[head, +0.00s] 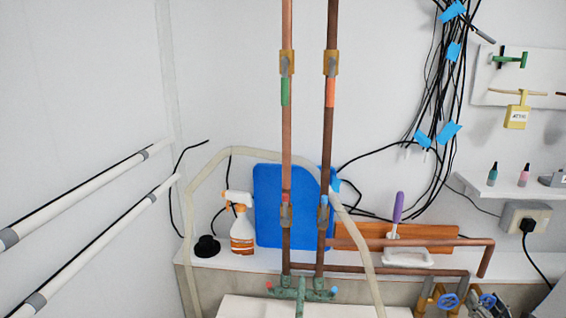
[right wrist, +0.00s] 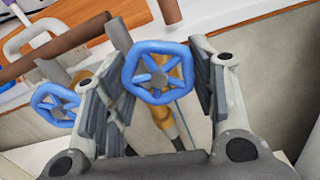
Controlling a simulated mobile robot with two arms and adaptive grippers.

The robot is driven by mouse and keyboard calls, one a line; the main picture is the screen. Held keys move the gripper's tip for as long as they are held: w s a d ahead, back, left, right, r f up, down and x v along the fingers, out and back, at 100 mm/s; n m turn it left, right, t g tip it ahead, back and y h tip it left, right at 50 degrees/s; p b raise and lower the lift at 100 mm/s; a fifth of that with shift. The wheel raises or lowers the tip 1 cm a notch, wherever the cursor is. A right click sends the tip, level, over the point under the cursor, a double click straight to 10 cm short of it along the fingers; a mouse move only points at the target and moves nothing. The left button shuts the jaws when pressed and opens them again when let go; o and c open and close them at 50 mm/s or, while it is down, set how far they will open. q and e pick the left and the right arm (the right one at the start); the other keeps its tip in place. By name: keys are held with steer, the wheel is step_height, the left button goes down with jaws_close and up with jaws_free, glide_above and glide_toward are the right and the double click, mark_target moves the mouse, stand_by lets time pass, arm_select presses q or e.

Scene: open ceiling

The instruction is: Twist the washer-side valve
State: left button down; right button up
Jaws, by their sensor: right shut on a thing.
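Two blue handwheel valves on brass-coloured bodies sit at the lower right of the head view, a left one (head: 449,302) and a right one (head: 488,300). In the right wrist view, the right handwheel (right wrist: 157,72) is between the finger pads of my right gripper (right wrist: 160,82), which is shut on it. The left handwheel (right wrist: 55,104) shows beyond the left finger, outside the grip. In the head view my right gripper (head: 486,305) is only partly seen at the bottom edge. My left gripper is not in view. No label tells which valve is washer-side.
Copper pipes (head: 400,241) run above the valves. A white handle-shaped piece (head: 408,257), a purple-handled brush (head: 397,208) and an orange board (head: 430,235) lie close behind. A spray bottle (head: 242,228) and blue panel (head: 268,205) stand left. A pale hose (head: 352,215) loops down.

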steer(key=shift+f, duration=0.1)
steer(key=shift+a+m+p, duration=0.15)
steer(key=shift+m+p, duration=0.3)
steer(key=shift+m, duration=0.05)
steer(key=shift+m+p, duration=0.35)
steer(key=shift+m, duration=0.85)
steer(key=shift+r+m+p, duration=0.2)
steer(key=shift+m+p, duration=0.5)
steer(key=shift+m, duration=0.1)
steer(key=shift+f+m, duration=0.15)
steer(key=shift+m, duration=0.75)
